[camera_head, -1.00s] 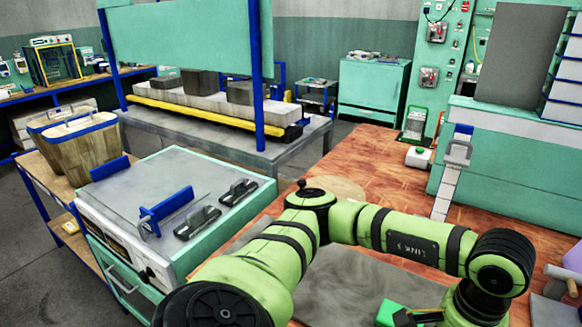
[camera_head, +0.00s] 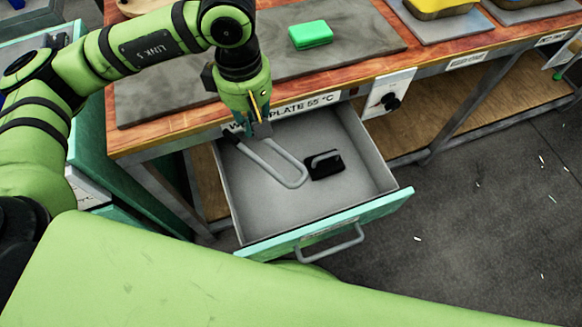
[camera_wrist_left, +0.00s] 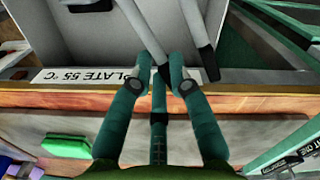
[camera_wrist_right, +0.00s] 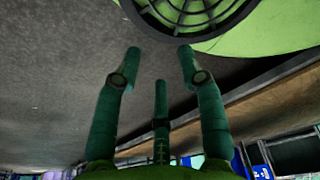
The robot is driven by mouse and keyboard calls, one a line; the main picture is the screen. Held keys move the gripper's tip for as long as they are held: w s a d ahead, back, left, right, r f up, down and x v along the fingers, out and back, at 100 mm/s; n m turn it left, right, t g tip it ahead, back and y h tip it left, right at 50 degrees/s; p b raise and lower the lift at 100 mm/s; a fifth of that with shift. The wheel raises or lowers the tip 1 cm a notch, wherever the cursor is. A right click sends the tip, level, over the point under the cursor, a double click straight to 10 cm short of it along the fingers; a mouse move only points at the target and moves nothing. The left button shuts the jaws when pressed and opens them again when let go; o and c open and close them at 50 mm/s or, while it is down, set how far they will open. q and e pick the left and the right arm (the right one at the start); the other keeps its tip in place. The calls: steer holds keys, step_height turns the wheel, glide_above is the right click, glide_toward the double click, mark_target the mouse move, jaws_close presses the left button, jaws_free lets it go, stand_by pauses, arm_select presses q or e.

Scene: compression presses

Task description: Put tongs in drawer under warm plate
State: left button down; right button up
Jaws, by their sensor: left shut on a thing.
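The grey U-shaped tongs (camera_head: 296,172) are inside the open drawer (camera_head: 381,185), below the edge labelled "PLATE 55 °C" with its first word partly covered. My left gripper (camera_head: 257,130) is shut on one arm of the tongs near the drawer's back; their bend points to the drawer's front. Whether the tongs touch the drawer floor is unclear. In the left wrist view, the fingers (camera_wrist_left: 160,72) close around one tongs arm, and the other arm (camera_wrist_left: 201,38) lies beside it. My right gripper (camera_wrist_right: 159,52) is open and empty in its wrist view; the head view does not show it.
A black object (camera_head: 324,164) lies in the drawer beside the tongs. The warm plate (camera_head: 180,95) is a dark slab on the wooden bench, with a green block (camera_head: 310,34) on it. A control box with a black knob (camera_head: 390,98) hangs right of the drawer.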

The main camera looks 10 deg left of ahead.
arm_select(q)
step_height(320, 180, down, 3)
steer(key=n+b, duration=0.1)
steer(key=n, duration=0.1)
steer(key=n+b, duration=0.1)
steer(key=b, duration=0.1)
glide_above(268, 176)
step_height(268, 176, down, 5)
step_height(268, 176, down, 6)
steer(key=shift+a+f, duration=0.1)
steer(key=shift+f, duration=0.1)
step_height(268, 176, down, 4)
steer(key=shift+f, duration=0.2)
arm_select(e)
steer(key=w+f+t, duration=0.1)
steer(key=w+t, duration=0.1)
steer(key=w, duration=0.7)
steer(key=shift+d+f, duration=0.15)
steer(key=shift+f, duration=0.2)
arm_select(q)
steer(key=shift+f, duration=0.15)
arm_select(e)
steer(key=shift+w+f, duration=0.15)
arm_select(q)
steer(key=c, duration=1.2)
jaws_free()
steer(key=shift+o, duration=0.2)
arm_select(e)
steer(key=shift+w, duration=0.2)
